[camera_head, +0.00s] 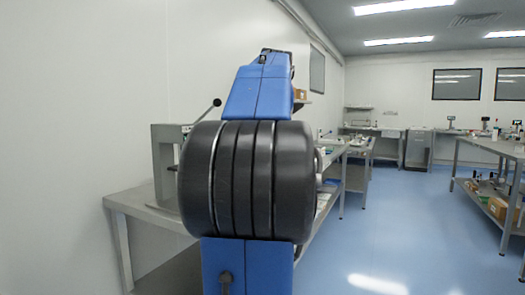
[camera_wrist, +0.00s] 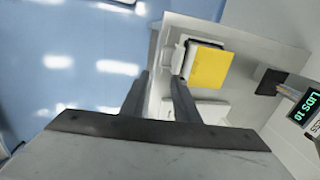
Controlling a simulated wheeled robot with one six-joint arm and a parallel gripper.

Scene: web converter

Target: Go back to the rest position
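My gripper (camera_wrist: 158,76) shows in the wrist view with its two dark fingers apart and nothing visible between them. It points over the edge of a pale bench surface (camera_wrist: 235,42), with blue floor to the left. In the head view my blue and black arm stands upright in the middle and fills much of the picture. My gripper cannot be made out there.
A grey metal bench (camera_head: 130,203) with a lever device (camera_head: 163,165) stands left behind my arm. In the wrist view, a yellow block (camera_wrist: 208,68) and a lit display (camera_wrist: 309,106) are right of the fingers. Blue floor (camera_head: 400,235) is open at right, before another bench (camera_head: 490,146).

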